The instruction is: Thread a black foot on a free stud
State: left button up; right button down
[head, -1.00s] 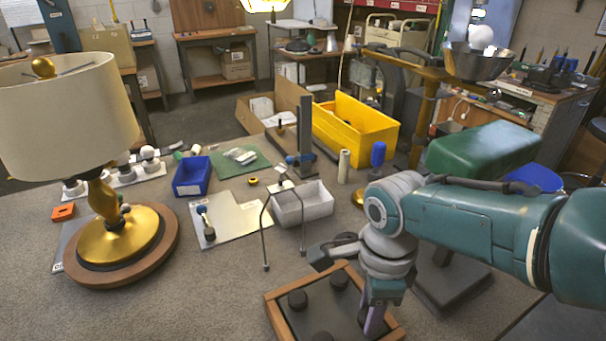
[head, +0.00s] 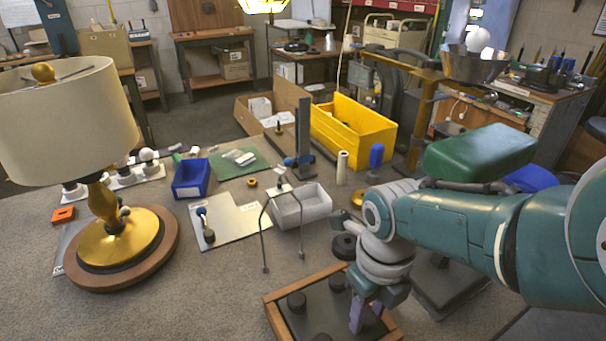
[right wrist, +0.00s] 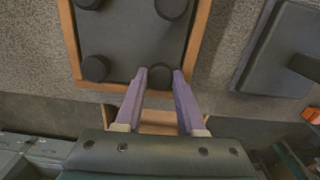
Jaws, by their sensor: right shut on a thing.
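A wood-rimmed square with a dark panel (head: 318,310) lies at the bottom of the head view, with black round feet near its corners. One black foot (head: 296,302) is at its left and another black foot (head: 338,282) at its back. My right gripper (head: 360,318) is low over its right part. In the right wrist view its two purple fingers (right wrist: 159,80) are shut on a black foot (right wrist: 160,74) at the panel's edge corner. Another black foot (right wrist: 95,68) sits left of it. I see no bare stud; any under the held foot is hidden. My left gripper is out of view.
A bent wire stand (head: 264,235) and a white bin (head: 312,206) are just behind the wooden square. A lamp (head: 105,215) stands at the left, and a green block (head: 480,155) at the right. Bare table lies left of the wooden square.

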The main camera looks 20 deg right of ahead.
jog(key=shift+a+f+m, duration=0.1)
jog(key=shift+m, duration=0.6)
jog(key=shift+s+m, duration=0.15)
jog(key=shift+m, duration=0.15)
jog(key=shift+b, duration=0.5)
jog(key=shift+f+m+b, duration=0.1)
jog(key=shift+m+b, duration=0.35)
jog(key=shift+m, duration=0.15)
jog(key=shift+c, duration=2.2)
grip_release()
jog(key=shift+r, duration=0.2)
